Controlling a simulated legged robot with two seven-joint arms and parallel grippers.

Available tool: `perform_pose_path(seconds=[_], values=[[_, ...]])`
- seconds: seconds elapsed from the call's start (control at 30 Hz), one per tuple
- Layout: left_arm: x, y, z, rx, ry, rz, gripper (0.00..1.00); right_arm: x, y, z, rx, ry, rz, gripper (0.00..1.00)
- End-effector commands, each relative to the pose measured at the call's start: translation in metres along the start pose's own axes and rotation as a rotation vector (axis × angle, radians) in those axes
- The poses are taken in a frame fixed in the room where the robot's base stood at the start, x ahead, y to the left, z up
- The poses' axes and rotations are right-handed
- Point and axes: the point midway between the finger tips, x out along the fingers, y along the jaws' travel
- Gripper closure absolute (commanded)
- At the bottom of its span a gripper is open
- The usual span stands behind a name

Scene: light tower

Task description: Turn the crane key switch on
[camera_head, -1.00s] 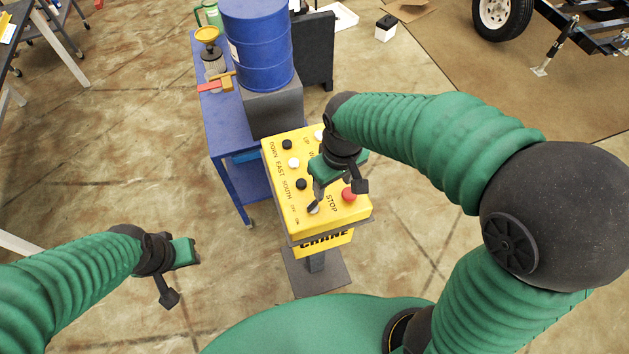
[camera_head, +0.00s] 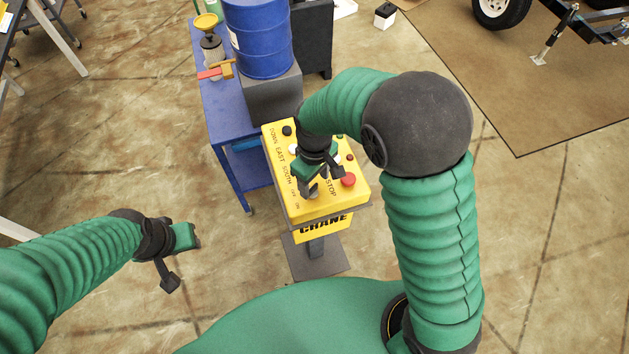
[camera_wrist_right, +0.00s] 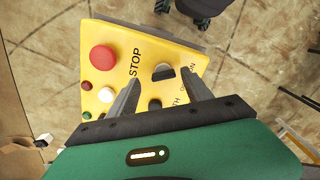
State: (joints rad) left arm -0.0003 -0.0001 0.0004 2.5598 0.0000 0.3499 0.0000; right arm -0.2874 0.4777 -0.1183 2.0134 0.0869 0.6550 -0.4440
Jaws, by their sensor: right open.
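The yellow crane control box (camera_head: 338,205) stands on a pedestal in front of me, with labelled buttons on its sloped top. The key switch (camera_wrist_right: 163,71), a small round knob with a grey and dark face, sits by the OFF/ON label in the right wrist view. My right gripper (camera_head: 316,182) is over the panel in the head view. In the right wrist view, my right gripper's two fingers (camera_wrist_right: 160,84) are spread, one on each side of the switch; contact cannot be told. My left gripper (camera_head: 180,257) hangs away at the left, its jaw state unclear.

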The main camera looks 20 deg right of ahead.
Motion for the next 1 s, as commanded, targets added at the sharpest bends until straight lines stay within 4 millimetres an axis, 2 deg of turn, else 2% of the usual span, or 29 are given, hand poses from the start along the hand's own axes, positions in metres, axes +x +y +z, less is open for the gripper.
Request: perform_pose_path(seconds=[0.17, 0.43, 0.87, 1.0], values=[[-0.002, 0.000, 0.000, -0.001, 0.000, 0.000, 0.64, 0.019, 0.000, -0.001, -0.001, -0.001, -0.001, 0.42], [-0.002, 0.000, 0.000, -0.001, 0.000, 0.000, 0.64, 0.021, 0.002, 0.000, 0.001, 0.002, -0.002, 0.43], [-0.002, 0.000, 0.000, 0.000, 0.000, 0.000, 0.64, 0.020, 0.002, 0.000, 0.001, 0.001, 0.001, 0.99], [-0.002, 0.000, 0.000, -0.001, 0.000, 0.000, 0.64, 0.020, 0.001, -0.001, 0.002, 0.002, 0.000, 1.00]])
